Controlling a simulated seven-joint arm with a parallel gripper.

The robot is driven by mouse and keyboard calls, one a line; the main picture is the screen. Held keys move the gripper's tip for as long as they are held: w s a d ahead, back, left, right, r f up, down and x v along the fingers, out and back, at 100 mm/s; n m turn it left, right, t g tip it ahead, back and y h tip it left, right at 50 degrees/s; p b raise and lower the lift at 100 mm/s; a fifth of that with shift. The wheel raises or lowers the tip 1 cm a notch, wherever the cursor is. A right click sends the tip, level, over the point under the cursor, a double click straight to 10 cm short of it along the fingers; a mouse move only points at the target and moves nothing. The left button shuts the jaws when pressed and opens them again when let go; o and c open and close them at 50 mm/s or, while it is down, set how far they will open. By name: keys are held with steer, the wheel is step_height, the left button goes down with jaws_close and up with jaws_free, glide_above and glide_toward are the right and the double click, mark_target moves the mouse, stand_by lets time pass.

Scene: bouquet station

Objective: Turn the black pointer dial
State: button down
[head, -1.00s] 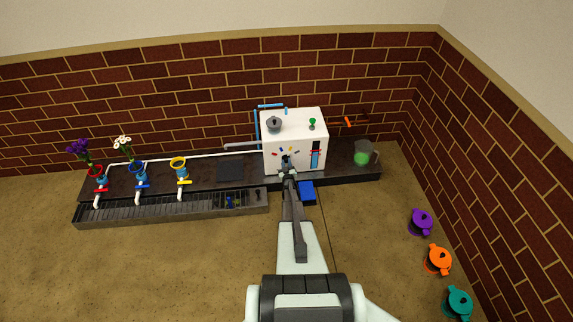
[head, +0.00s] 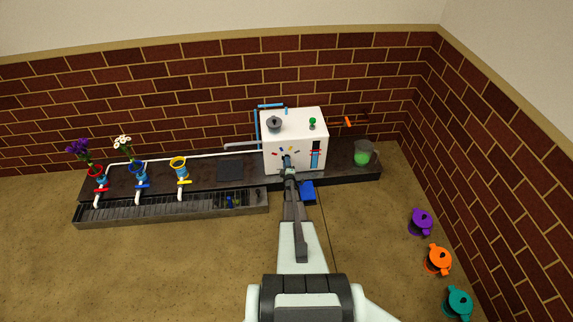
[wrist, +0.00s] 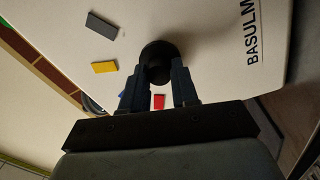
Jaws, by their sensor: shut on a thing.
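The black pointer dial (wrist: 158,58) is on the front of the white box (head: 275,163). In the wrist view my gripper (wrist: 159,78) has its two dark fingers on either side of the dial, shut on it. Coloured marks ring the dial: a grey mark (wrist: 101,26), a yellow mark (wrist: 105,67) and a red mark (wrist: 159,102). A blue mark is partly hidden behind a finger. The dial's pointer direction cannot be made out. In the head view my gripper (head: 288,163) hides most of the dial.
The box stands on a dark counter (head: 345,173). A jug with green liquid (head: 363,154) stands to its right. Purple (head: 421,222), orange (head: 438,260) and teal (head: 459,302) lidded pots are at right.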

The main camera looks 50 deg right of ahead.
steer(key=n, duration=0.6)
steer(key=shift+s+n, duration=0.1)
steer(key=shift+n, duration=0.3)
stand_by(0.3)
steer(key=c, duration=0.8)
jaws_free()
steer(key=shift+c, duration=0.2)
steer(key=v, duration=1.3)
steer(key=shift+s+a, duration=0.15)
steer(key=shift+s, duration=0.2)
steer(key=shift+r, duration=0.1)
